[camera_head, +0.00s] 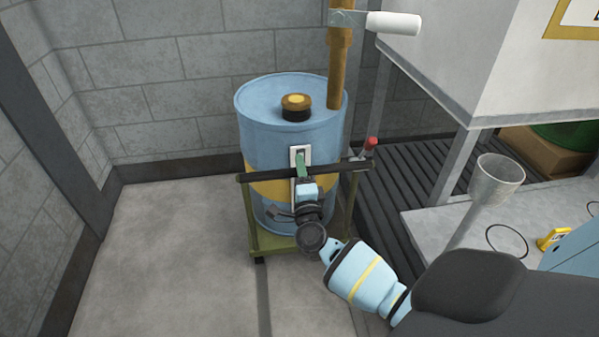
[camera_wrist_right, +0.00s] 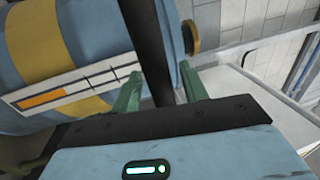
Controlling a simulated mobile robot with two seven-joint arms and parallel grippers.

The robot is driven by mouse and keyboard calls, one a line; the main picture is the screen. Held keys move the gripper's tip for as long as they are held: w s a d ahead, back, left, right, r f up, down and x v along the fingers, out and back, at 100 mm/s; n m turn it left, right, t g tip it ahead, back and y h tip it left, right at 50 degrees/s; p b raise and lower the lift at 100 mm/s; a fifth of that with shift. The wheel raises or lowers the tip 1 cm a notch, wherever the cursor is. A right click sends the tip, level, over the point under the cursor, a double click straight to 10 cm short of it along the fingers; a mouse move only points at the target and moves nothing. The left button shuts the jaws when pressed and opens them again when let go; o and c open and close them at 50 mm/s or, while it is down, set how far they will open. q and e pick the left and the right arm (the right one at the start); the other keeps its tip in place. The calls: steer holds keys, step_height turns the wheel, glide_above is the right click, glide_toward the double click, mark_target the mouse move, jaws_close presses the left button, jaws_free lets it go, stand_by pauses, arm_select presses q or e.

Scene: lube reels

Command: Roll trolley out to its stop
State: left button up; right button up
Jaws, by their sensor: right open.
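The trolley (camera_head: 249,222) is a low green frame with upright posts and a black push bar (camera_head: 262,175) across its near side. It carries a blue drum (camera_head: 262,115) with a yellow band. My right gripper (camera_head: 301,162) is at the middle of the bar, in front of the drum. In the right wrist view the black bar (camera_wrist_right: 145,35) passes between the two green fingers of the right gripper (camera_wrist_right: 160,75), which are apart. Whether either finger touches the bar I cannot tell. My left gripper is not in view.
A dark ribbed mat (camera_head: 395,200) lies right of the trolley. A grey cabinet (camera_head: 450,55) and a shelf with a clear funnel (camera_head: 497,178) stand at the right. A red-tipped lever (camera_head: 371,143) is by the bar's right end. The floor (camera_head: 170,250) at left is clear.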

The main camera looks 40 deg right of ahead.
jaws_close()
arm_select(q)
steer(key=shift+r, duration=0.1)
